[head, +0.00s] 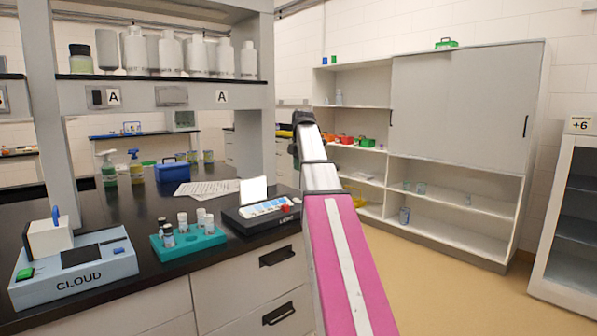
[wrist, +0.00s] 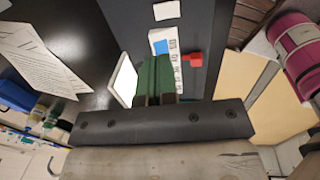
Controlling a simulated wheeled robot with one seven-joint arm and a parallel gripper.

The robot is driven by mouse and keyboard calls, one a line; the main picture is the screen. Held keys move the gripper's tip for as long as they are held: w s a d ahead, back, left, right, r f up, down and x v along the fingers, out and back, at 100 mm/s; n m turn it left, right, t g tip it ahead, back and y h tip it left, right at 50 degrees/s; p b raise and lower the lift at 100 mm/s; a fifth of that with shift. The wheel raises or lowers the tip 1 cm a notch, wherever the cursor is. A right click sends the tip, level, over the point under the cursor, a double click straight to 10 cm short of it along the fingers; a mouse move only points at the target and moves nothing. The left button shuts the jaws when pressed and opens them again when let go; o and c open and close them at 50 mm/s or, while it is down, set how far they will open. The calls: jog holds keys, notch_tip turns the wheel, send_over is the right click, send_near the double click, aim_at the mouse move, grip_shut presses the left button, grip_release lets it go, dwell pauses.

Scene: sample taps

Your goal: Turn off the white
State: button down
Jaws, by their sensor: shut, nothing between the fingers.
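A dark device (head: 262,216) sits at the bench's front edge, with an upright white panel (head: 253,190), a row of white and blue keys (head: 264,207) and a small red part (head: 285,208). Its front label is too small to read surely. In the wrist view the white panel (wrist: 124,80), the keys (wrist: 165,45) and the red part (wrist: 192,59) lie just beyond my gripper (wrist: 155,62). Its green fingers are shut and empty, over the device and covering part of the keys. I cannot tell whether they touch it. In the head view the fingers are not visible.
A light blue device marked CLOUD (head: 80,285) and a teal rack (head: 188,245) with several small vials stand left on the black bench. Papers (head: 208,187) and a blue box (head: 172,172) lie behind. A white cabinet (head: 455,100) stands right; the floor between is clear.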

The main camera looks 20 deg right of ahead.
aim_at(298, 200)
jog(key=f, duration=0.4)
jog(key=w+f, duration=0.1)
jog(key=f, duration=0.6)
jog(key=shift+w+a+f, duration=0.15)
jog(key=shift+a+f, duration=0.15)
jog(key=shift+f, duration=0.1)
jog(key=shift+f, duration=0.25)
jog(key=shift+s+d+r, duration=0.15)
jog(key=shift+s+d, duration=0.15)
jog(key=shift+s, duration=0.45)
jog(key=shift+w+r, duration=0.1)
jog(key=shift+r, duration=0.05)
